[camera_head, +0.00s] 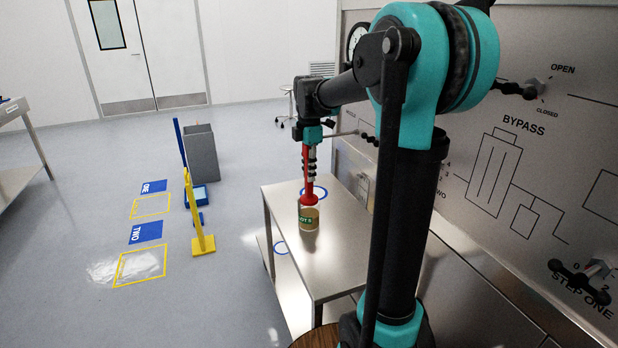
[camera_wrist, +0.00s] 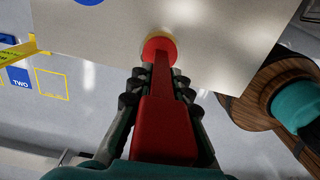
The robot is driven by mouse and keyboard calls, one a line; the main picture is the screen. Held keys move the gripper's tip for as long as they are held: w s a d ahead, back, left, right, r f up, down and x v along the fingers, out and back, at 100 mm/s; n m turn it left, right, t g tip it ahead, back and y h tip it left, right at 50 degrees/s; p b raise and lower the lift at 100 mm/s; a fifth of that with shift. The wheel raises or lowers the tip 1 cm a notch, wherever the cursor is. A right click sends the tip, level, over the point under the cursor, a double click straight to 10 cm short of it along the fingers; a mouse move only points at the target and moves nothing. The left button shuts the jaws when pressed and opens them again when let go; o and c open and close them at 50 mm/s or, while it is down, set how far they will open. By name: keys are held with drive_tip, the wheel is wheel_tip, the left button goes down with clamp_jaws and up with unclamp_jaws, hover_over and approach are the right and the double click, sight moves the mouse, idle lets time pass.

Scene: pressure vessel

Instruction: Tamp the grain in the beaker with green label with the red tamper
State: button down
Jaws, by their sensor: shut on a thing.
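The red tamper (camera_head: 309,192) is upright in my gripper (camera_head: 309,165), which is shut on its shaft. The tamper also shows in the wrist view (camera_wrist: 165,128), with the fingers of my gripper (camera_wrist: 160,88) on both sides of it. The beaker with the green label (camera_head: 308,219) stands on the steel table and holds tan grain. The tamper's round red foot is at the beaker's mouth in the head view. In the wrist view the foot covers most of the beaker, and a tan rim (camera_wrist: 174,43) shows around it. I cannot tell whether the foot touches the grain.
The steel table (camera_head: 340,262) has blue rings marked on it and is otherwise clear around the beaker. A panel (camera_head: 520,150) with black valve handles runs along the right. A yellow stand (camera_head: 201,243), a grey bin (camera_head: 201,152) and marked floor squares are to the left.

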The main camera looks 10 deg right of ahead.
drive_tip(key=shift+r, duration=2.55)
